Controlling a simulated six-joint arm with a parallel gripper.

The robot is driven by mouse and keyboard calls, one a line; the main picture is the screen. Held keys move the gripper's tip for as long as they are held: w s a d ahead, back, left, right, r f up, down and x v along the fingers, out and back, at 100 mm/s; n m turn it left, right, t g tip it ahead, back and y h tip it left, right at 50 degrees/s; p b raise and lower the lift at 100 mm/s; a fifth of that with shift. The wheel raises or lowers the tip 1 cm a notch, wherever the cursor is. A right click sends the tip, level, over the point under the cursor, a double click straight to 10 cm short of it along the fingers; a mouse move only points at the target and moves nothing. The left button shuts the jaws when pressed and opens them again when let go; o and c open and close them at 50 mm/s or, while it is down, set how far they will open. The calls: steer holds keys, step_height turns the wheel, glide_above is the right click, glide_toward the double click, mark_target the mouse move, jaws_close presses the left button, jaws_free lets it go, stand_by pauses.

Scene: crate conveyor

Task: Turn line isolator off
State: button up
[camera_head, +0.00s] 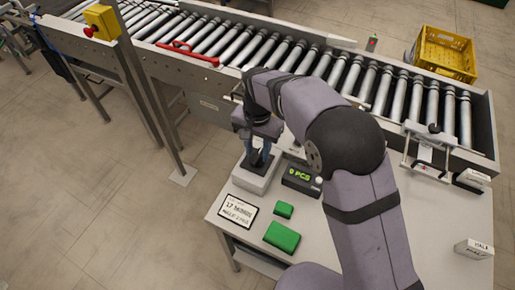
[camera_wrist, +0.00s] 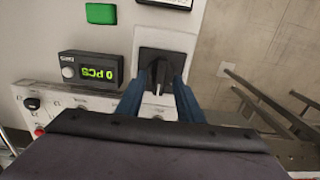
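The line isolator (camera_wrist: 152,58) is a rotary switch with a black handle on a dark square plate. It sits on a light grey box (camera_head: 250,180) on the table, left of the counter display. My gripper (camera_wrist: 158,82) is over it, with its two blue fingers one on each side of the handle. Gaps show between the fingers and the handle, so it looks open; whether either finger touches is hard to tell. In the head view my gripper (camera_head: 259,155) points down at the box and hides most of the switch.
A counter display (camera_head: 301,178) reading "0 PCS" stands close beside the box. Two green blocks (camera_head: 283,237) and a white sign (camera_head: 238,210) lie on the table. The roller conveyor (camera_head: 340,72) runs behind, with a post (camera_head: 150,90) at left and a yellow crate (camera_head: 443,54) beyond.

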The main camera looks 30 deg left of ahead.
steer(key=shift+f, duration=0.55)
jaws_close()
